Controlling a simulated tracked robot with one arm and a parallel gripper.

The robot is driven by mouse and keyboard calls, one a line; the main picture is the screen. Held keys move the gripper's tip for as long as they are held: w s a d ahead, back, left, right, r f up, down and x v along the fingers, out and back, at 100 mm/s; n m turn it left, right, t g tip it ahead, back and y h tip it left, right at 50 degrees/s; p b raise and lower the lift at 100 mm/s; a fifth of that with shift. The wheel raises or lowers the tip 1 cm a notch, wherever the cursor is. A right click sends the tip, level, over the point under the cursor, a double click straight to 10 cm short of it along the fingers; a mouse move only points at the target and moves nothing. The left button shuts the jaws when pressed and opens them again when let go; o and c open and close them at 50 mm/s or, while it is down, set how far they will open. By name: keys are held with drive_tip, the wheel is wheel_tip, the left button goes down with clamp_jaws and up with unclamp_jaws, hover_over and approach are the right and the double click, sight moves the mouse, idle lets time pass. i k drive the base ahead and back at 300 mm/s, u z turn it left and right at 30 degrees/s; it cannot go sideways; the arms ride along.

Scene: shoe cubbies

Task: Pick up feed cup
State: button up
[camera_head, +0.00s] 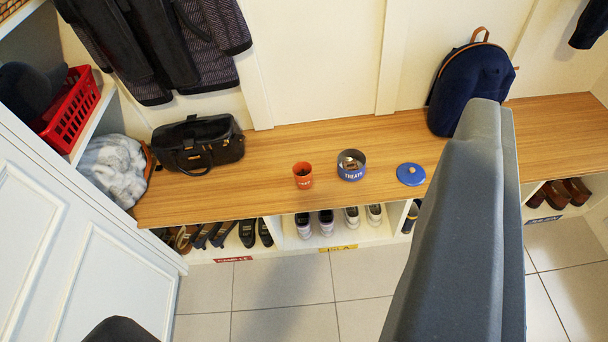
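The feed cup (303,176) is a small orange-red cup with pale lettering and something dark inside. It stands upright on the wooden bench top (270,150), near the front edge and about mid-picture. Nothing touches it. A round blue tin (351,166) marked "TREATS" stands open just to its right, a small gap apart, with small items inside. I see no gripper fingers; a large grey part of my own body fills the lower right, well to the right of the cup.
A blue lid (411,174) lies right of the tin. A black bag (197,144) and a navy backpack (472,84) stand on the bench. Shoes (326,221) fill cubbies below. A white door (78,248) borders the left; tiled floor (285,275) is open in front.

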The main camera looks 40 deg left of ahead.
sight(304, 182)
drive_tip(key=i, duration=0.95)
